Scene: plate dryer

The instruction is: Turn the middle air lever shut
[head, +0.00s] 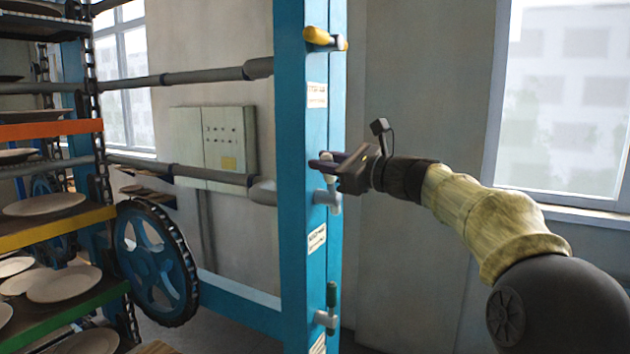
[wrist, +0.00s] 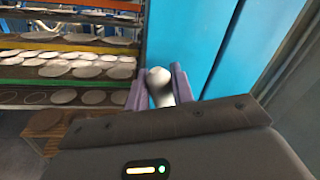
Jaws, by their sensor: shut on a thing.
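The middle air lever (head: 330,182) sits on the blue post (head: 292,120), on a grey valve fitting. The lever is pale, and its upper part is mostly covered by my gripper. My gripper (head: 326,163) reaches in from the right and is shut on the lever. In the wrist view, the pale rounded lever end (wrist: 161,86) sits between my two purple fingers (wrist: 158,92). The lever seems to stand roughly upright, but its exact angle is hard to tell.
A yellow lever (head: 318,37) lies sideways higher on the post. A green lever (head: 331,294) stands upright lower down. Racks of plates (head: 45,205) and a blue wheel (head: 155,262) are at left. A window (head: 560,100) is at right.

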